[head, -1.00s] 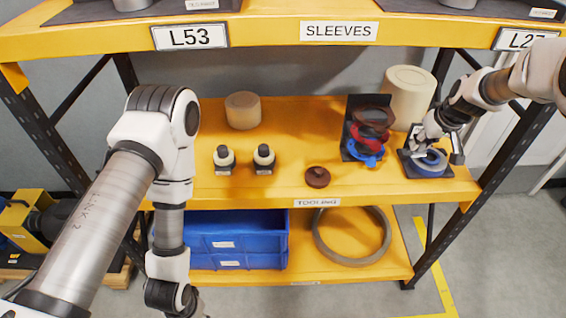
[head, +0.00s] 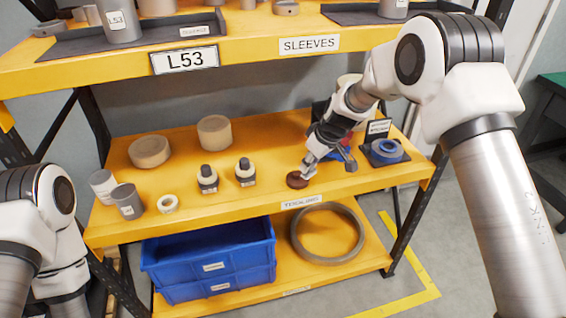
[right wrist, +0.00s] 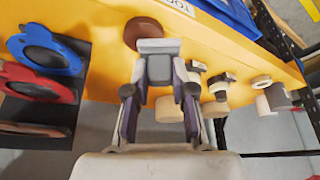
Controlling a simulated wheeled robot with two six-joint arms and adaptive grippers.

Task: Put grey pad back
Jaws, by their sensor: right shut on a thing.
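The grey pad (right wrist: 158,47) is a small block with a light grey front end, held between the fingers of my right gripper (right wrist: 158,88) in the right wrist view. In the head view that gripper (head: 312,160) is shut, low over the middle shelf, close above a dark brown disc (head: 297,181). The disc also shows just past the pad in the right wrist view (right wrist: 145,30). I cannot tell whether pad and disc touch. In the head view the pad is hard to separate from the fingertips. My left arm is at the left edge; its gripper is out of view.
Two black-topped pieces (head: 208,179) stand left of the disc. A blue ring (head: 387,150) lies in a small stand at right. A rack of red and blue rings is partly behind my right arm. The yellow upper shelf (head: 240,65) overhangs; cylinders stand farther left.

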